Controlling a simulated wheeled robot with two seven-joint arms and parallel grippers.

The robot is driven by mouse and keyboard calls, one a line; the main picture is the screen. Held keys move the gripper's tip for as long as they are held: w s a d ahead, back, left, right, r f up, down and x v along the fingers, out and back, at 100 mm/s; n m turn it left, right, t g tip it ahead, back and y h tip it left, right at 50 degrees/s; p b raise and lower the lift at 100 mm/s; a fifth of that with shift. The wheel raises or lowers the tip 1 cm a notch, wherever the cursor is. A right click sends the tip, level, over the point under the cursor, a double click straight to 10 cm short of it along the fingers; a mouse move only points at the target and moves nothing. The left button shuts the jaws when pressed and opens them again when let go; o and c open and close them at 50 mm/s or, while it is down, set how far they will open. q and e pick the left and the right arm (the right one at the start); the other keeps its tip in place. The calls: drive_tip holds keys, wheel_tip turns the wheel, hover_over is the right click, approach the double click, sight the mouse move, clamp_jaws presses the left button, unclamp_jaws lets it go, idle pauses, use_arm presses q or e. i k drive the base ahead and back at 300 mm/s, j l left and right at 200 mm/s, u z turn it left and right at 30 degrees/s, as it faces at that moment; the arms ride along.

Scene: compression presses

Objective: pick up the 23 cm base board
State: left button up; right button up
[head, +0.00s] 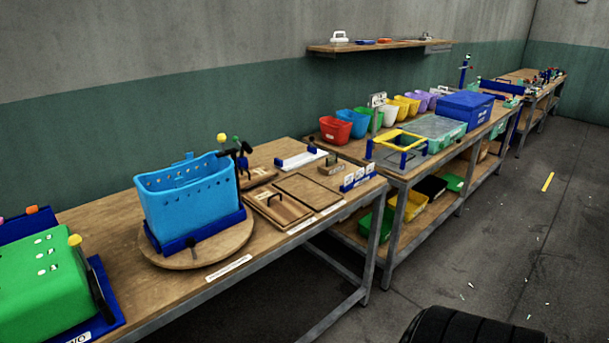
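A flat wooden board with a dark handle (290,214) lies on the near wooden table, right of the blue perforated basket. A second wooden piece (262,172) lies behind the basket, partly hidden by it and by dark upright parts. The labels are too small to read, so I cannot tell which board is the 23 cm base board. Neither of my grippers is in view.
The blue basket (185,200) stands in a blue base on a round wooden turntable (160,257). A dark-outlined rectangle (312,190) lies right of the handled board. A green box (40,285) stands at the left. Coloured bins (336,129) line the farther table.

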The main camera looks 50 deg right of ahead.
sight(247, 177)
drive_tip(key=z, duration=1.3)
drive_tip(key=i+l, duration=0.3)
